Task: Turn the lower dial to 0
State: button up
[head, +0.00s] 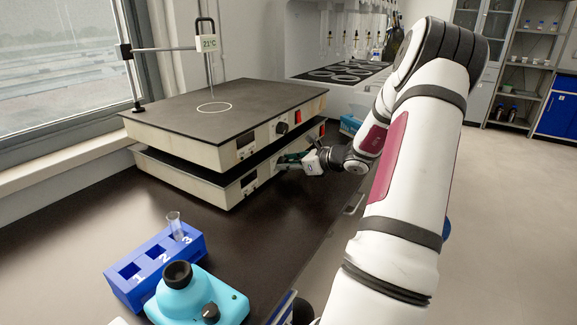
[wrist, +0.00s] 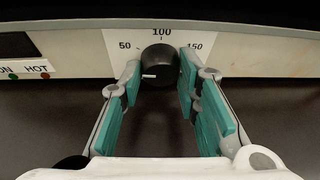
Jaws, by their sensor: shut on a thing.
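The lower dial (wrist: 160,62) is a black knob on the pale front panel of the lower hot plate (head: 190,177). In the wrist view, the marks 50, 100 and 150 stand around its upper side. A short white line shows low on the knob's face, left of its middle. My gripper (wrist: 160,70) is shut on the dial, with one teal-padded finger on its left and one on its right. In the head view, my gripper (head: 290,157) is at the lower plate's front, and the dial is mostly hidden behind it.
The upper hot plate (head: 180,104) sits right above, with its own black dial (head: 282,128) and a red switch (head: 298,116). A blue tube rack (head: 125,285) and a turquoise device (head: 225,300) stand nearer on the dark bench. Bench between them is clear.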

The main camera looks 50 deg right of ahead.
jog(key=shift+f+b, duration=0.1)
jog(key=shift+b, duration=0.25)
jog(key=n+h+b, duration=0.1)
jog(key=b, duration=0.4)
jog(key=n+h+b, duration=0.1)
jog(key=n+b, duration=0.1)
jog(key=b, duration=0.4)
jog(key=shift+a+f+n+t, duration=0.1)
jog(key=shift+f+n+t, duration=0.1)
jog(key=shift+n+t, duration=0.1)
jog(key=n+b, duration=0.1)
jog(key=b, duration=0.3)
jog(key=shift+r+h, duration=0.1)
jog(key=shift+h, duration=0.3)
jog(key=shift+r+b, duration=0.15)
jog(key=shift+b, duration=0.45)
jog(key=o, duration=1.2)
jog(key=shift+c, duration=0.2)
jog(key=shift+r+p, duration=0.2)
jog(key=shift+p, duration=1.35)
jog(key=m+y+p, duration=0.1)
jog(key=m+p, duration=0.1)
jog(key=p, duration=0.5)
